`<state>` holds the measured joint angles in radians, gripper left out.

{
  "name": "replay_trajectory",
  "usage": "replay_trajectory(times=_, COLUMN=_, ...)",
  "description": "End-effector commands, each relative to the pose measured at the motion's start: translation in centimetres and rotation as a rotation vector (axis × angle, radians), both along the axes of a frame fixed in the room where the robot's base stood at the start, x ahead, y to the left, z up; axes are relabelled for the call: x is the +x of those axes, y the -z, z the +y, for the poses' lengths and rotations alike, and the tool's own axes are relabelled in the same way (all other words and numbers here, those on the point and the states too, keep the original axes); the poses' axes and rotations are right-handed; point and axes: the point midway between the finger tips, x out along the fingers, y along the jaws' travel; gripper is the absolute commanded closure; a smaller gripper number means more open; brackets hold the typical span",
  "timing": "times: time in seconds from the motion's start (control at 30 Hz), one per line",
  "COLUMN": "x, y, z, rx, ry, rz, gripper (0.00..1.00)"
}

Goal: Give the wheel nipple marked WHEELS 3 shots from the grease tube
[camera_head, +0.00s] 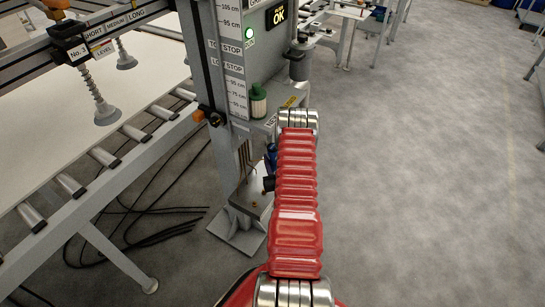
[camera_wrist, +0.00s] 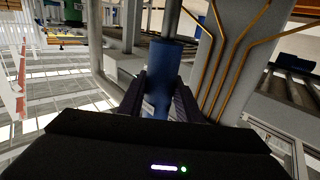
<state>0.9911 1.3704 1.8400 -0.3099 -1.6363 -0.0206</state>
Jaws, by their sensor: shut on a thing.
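My gripper (camera_wrist: 163,82) is shut on a blue cylinder (camera_wrist: 162,98), which looks like the grease tube. The dark fingers sit on both sides of it, and a grey rod or nozzle runs up from its far end. In the head view my red arm hides most of the gripper, and a bit of the blue tube (camera_head: 271,156) shows at its left edge, beside the grey column's foot. Small brass-coloured dots show on the low grey block (camera_head: 252,198) there. No WHEELS marking is readable, and I cannot tell whether the tube touches a nipple.
Copper pipes (camera_wrist: 235,60) run along the column. A roller conveyor (camera_head: 105,157) stands left, with black cables on the floor. The floor at right is clear.

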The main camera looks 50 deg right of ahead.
Motion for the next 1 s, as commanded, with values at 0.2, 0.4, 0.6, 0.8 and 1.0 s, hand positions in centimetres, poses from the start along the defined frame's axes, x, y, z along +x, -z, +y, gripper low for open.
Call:
replay_trajectory(times=0.2, x=0.1, y=0.7, z=0.0, rx=-0.002, ry=-0.001, rz=-0.001, gripper=1.00)
replay_trajectory(times=0.4, x=0.1, y=0.8, z=0.0, rx=-0.002, ry=-0.002, rz=-0.001, gripper=1.00)
replay_trajectory(times=0.6, x=0.2, y=0.8, z=0.1, rx=-0.002, ry=-0.003, rz=-0.001, gripper=1.00)
replay_trajectory(times=0.8, x=0.2, y=1.0, z=0.1, rx=-0.002, ry=-0.003, rz=-0.001, gripper=1.00)
replay_trajectory(times=1.0, x=0.2, y=1.3, z=0.1, rx=-0.001, ry=-0.003, rz=-0.001, gripper=1.00)
